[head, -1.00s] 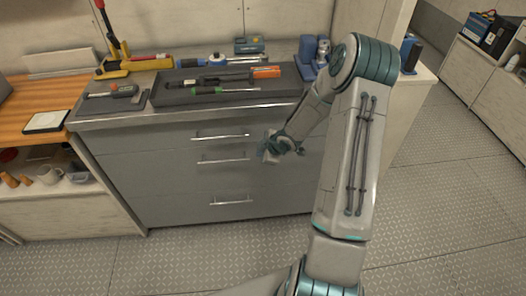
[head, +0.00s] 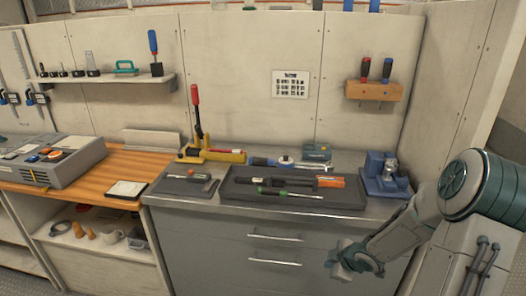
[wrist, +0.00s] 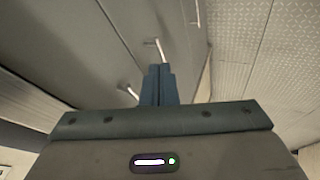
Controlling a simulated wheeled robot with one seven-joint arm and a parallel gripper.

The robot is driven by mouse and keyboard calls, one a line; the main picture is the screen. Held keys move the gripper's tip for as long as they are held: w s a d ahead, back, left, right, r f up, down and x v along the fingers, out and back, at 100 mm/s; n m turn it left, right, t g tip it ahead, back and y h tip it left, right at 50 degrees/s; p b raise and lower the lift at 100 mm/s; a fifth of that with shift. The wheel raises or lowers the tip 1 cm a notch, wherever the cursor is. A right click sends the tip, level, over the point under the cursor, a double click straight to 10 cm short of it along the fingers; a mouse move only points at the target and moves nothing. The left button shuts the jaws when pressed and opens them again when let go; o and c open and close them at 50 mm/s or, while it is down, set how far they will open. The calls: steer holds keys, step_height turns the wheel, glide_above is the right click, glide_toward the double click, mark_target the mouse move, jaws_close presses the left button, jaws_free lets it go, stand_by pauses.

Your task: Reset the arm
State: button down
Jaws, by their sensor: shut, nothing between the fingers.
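My gripper (head: 343,262) is at the lower right of the head view, in front of the grey drawer cabinet (head: 210,250) and below its worktop. In the wrist view its fingers (wrist: 158,85) are together, with nothing between them. The cabinet's drawer handles show beyond the fingers in the wrist view. My arm reaches in from the right edge of the head view, bent at the elbow.
A dark tray (head: 295,198) with tools lies on the worktop, beside a blue holder (head: 384,180). A wooden counter (head: 95,178) with a grey device (head: 50,160) stands at the left. A tool rack (head: 374,91) hangs on the wall. The wrist view shows open patterned floor (wrist: 265,60).

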steer(key=s+r+m+g+h, duration=0.1)
steer(key=s+r+m+h, duration=0.25)
steer(key=r, duration=0.35)
steer(key=s+r+m+g+h, duration=0.1)
steer(key=s+r+m+h, duration=0.1)
steer(key=s+r+m, duration=0.35)
steer(key=s+a+r+m+g+y, duration=0.1)
steer(key=s+a+r+m+y, duration=0.1)
steer(key=s+a+r+m, duration=0.3)
steer(key=s+a+r, duration=0.4)
steer(key=s+a, duration=0.1)
steer(key=s, duration=0.3)
steer(key=shift+a+g+y, duration=0.25)
steer(key=shift+g+y, duration=0.1)
steer(key=shift+g, duration=0.05)
